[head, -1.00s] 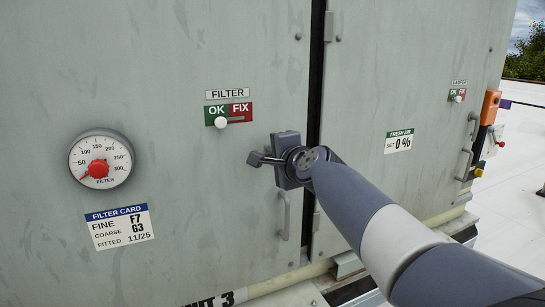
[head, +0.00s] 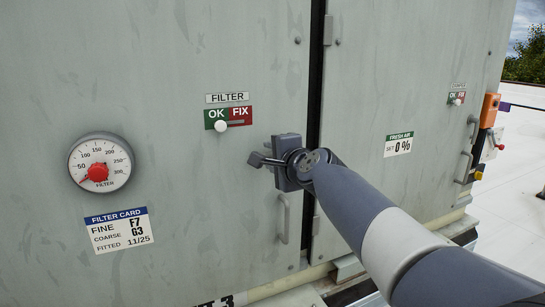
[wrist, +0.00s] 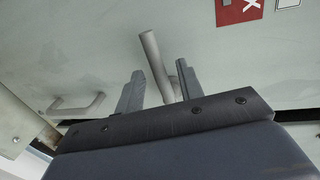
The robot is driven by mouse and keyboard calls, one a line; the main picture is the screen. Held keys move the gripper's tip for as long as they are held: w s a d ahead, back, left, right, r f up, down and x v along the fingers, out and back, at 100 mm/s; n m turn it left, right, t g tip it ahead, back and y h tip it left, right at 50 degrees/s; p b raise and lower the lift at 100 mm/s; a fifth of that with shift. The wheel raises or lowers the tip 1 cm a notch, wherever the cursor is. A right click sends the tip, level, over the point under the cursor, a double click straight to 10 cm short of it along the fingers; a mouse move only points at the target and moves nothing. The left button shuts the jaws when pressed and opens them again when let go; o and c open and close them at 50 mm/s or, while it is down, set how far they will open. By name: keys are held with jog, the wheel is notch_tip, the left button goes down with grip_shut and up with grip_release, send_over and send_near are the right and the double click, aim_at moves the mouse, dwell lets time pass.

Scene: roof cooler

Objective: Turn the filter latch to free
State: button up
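The filter latch shows in the wrist view as a plain grey lever (wrist: 155,60) standing out from the pale door. My gripper (wrist: 160,69) has its two dark fingers spread, one on each side of the lever. In the head view my gripper (head: 258,160) is at the door, just left of the dark seam, and hides most of the latch.
The OK/FIX filter sign (head: 228,117) with its white knob is above left of my gripper. A door handle (head: 284,219) is close below. A pressure gauge (head: 100,162) and filter card (head: 119,230) are further left. A second door (head: 410,80) lies right of the seam.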

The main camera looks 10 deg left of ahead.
jog(key=shift+s+d, duration=0.1)
jog(key=shift+s, duration=0.05)
jog(key=b+v, duration=0.1)
jog(key=v, duration=0.9)
jog(key=shift+s+d, duration=0.15)
jog(key=shift+s, duration=0.1)
jog(key=shift+w, duration=0.1)
jog(key=p+x, duration=0.1)
jog(key=x, duration=0.9)
jog(key=shift+w+a, duration=0.25)
jog(key=shift+w, duration=0.05)
